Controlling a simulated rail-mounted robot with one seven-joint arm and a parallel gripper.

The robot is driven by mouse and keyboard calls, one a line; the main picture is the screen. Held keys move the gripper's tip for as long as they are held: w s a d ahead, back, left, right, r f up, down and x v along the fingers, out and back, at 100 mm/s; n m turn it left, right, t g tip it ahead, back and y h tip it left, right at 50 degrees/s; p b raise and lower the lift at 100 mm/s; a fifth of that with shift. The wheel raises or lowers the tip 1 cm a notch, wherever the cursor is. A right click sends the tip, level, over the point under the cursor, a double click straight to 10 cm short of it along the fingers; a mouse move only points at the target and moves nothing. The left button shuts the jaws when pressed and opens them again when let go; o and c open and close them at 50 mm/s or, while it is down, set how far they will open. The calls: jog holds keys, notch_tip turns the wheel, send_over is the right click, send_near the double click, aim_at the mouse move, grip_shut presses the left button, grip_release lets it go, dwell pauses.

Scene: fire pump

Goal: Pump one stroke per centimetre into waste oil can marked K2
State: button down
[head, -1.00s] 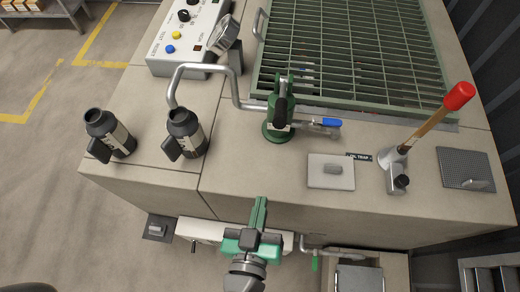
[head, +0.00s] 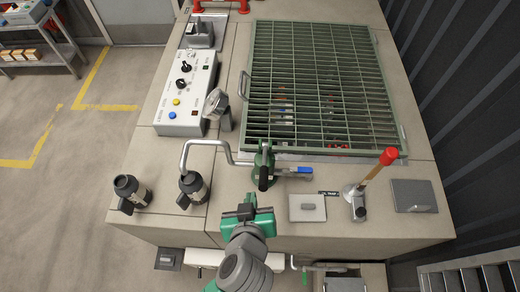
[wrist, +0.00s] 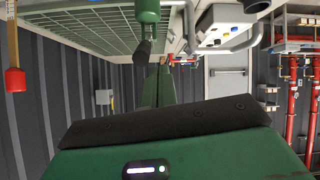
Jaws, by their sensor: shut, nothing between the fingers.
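Two dark cans with pale labels stand on the bench at left in the head view: a left can (head: 132,193) and a right can (head: 194,189). Their label marks are too small to read. A green pump body (head: 263,168) stands right of them, and its bent grey pipe (head: 205,143) ends just above the right can's mouth. The pump body also shows in the wrist view (wrist: 147,12). A red-topped wooden lever (head: 375,172) stands on a grey base at right. My gripper (head: 246,210) is shut and empty, in front of the pump body, apart from it and the lever.
A blue-handled valve (head: 303,171) sits right of the pump. A lidded plate (head: 307,208) lies before it. A large green grating (head: 320,85) covers the bench behind. A gauge (head: 218,103) and a control box (head: 186,95) stand at left.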

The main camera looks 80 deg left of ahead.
notch_tip(320, 180, up, 9)
jog(key=w+a+h+p, duration=0.1)
jog(key=a+p, duration=0.1)
jog(key=p, duration=0.4)
jog(key=shift+w+f+h+p, duration=0.15)
jog(key=shift+h+p, duration=0.15)
jog(key=shift+h, duration=0.1)
send_over(261, 179)
jog(key=a, duration=0.2)
notch_tip(261, 179, down, 6)
jog(key=f, duration=0.1)
jog(key=d+f+p, duration=0.1)
jog(key=f, duration=0.1)
jog(key=shift+d+f, duration=0.45)
jog(key=shift+f, duration=0.2)
